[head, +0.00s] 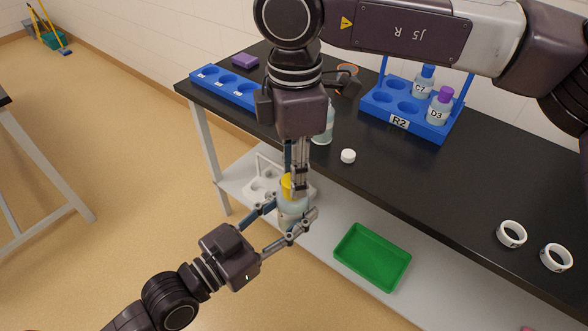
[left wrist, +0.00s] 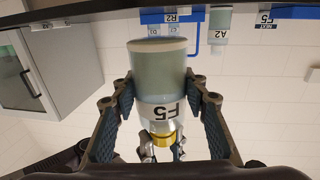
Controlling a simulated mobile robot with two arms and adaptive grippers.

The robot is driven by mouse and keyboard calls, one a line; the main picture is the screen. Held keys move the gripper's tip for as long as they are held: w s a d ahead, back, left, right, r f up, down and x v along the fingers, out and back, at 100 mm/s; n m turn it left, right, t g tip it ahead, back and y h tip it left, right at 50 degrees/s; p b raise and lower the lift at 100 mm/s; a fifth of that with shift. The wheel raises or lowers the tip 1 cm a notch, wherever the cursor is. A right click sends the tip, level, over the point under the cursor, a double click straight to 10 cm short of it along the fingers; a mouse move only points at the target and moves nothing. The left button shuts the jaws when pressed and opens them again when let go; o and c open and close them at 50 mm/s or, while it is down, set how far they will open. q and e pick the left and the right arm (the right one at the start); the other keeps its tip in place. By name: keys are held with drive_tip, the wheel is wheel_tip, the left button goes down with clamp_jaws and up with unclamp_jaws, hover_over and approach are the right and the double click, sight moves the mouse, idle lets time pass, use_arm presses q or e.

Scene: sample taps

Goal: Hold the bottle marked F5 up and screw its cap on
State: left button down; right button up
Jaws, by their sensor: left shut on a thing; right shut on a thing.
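The bottle marked F5 (left wrist: 160,80) is pale and clear; its label and the whole bottle show upside down in the left wrist view. My left gripper (head: 291,213) is shut around its body, one finger on each side, and holds it in the air in front of the bench. The bottle also shows in the head view (head: 292,204), partly hidden by fingers. A yellow cap (head: 286,187) is at the bottle's neck, and it shows in the left wrist view (left wrist: 161,139). My right gripper (head: 297,180) comes from above, shut on the cap. How far the cap is seated cannot be told.
On the black bench (head: 450,185) are a blue rack R2 (head: 400,123) with bottles C7 and D3, a long blue rack (head: 225,88), another bottle (head: 325,130), a white cap (head: 348,156) and two white rings (head: 511,234). A green tray (head: 372,257) lies on the lower shelf.

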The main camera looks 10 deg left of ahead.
drive_tip(key=shift+r+m, duration=0.1)
drive_tip(key=shift+m, duration=0.9)
drive_tip(key=o, duration=0.8)
wheel_tip(320, 180, up, 12)
drive_tip(key=shift+f, duration=0.1)
